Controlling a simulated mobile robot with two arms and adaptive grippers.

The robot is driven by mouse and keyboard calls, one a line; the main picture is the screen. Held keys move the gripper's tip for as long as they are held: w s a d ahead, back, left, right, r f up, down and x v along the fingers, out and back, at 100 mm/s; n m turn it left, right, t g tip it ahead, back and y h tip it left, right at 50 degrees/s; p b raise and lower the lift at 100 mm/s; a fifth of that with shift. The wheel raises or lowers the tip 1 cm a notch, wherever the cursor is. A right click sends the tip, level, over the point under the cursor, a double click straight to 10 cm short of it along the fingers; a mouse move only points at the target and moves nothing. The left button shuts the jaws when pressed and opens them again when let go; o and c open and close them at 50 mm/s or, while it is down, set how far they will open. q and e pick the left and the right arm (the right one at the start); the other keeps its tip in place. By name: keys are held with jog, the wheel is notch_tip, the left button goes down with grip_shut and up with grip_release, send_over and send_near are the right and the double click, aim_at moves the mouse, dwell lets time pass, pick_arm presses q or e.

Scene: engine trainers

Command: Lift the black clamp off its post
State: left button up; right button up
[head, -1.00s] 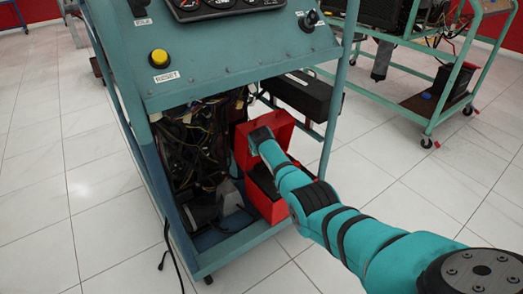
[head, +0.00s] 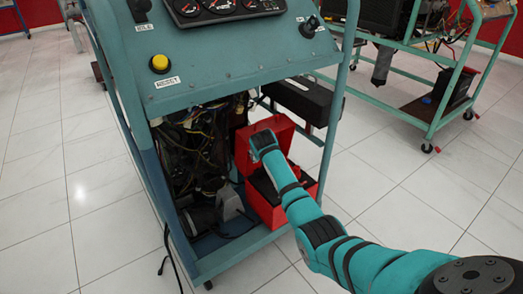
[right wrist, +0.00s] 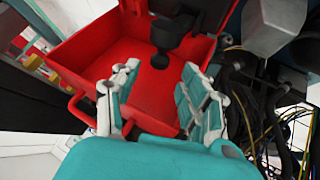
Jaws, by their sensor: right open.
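A red box (head: 285,207) with its red lid raised stands low at the right side of the teal trainer. It fills much of the right wrist view (right wrist: 75,52). Dark parts show at its top, and a black piece with a rounded end (right wrist: 172,35), which looks like the clamp, hangs over the red interior. I cannot make out its post. My right gripper (right wrist: 160,98) is open and empty, its two fingers apart, with the black piece beyond the fingertips. In the head view my right arm reaches to the box, and its fingers are hidden. My left gripper is not in view.
Loose wires (right wrist: 262,105) and a grey block (right wrist: 275,25) lie close on the right in the wrist view. A teal frame post (head: 335,120) and a black box (head: 302,98) stand near my arm. Tiled floor (head: 400,185) is clear at right.

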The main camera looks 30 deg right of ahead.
jog(key=v, duration=0.7)
jog(key=shift+w+a, duration=0.1)
jog(key=shift+a, duration=0.05)
